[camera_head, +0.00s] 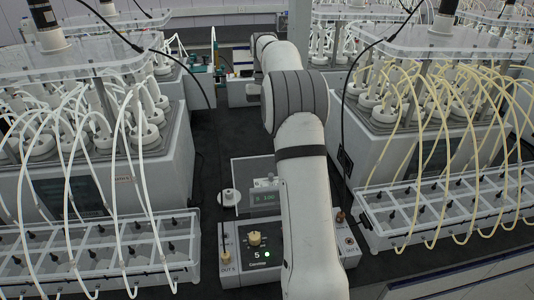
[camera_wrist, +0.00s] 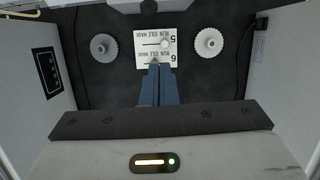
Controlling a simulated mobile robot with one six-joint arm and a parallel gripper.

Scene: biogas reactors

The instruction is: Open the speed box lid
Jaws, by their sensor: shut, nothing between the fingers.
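The box with a small display reading about "S 100" (camera_head: 264,198), a beige knob (camera_head: 254,238) and a lit green light stands mid-aisle in the head view. A clear panel (camera_head: 250,168) rises around its display; I cannot tell whether this lid is open or shut. My arm covers the box's right part. My gripper (camera_wrist: 157,70) shows in the wrist view, its blue-grey fingers shut together and empty. The fingertips are over the lower edge of a white plate (camera_wrist: 156,46) with switches marked 5 and 6; contact cannot be told. The gripper is hidden in the head view.
A grey disc (camera_wrist: 103,47) and a white disc (camera_wrist: 208,42) flank the plate on the dark surface. Black cables hang beside my arm.

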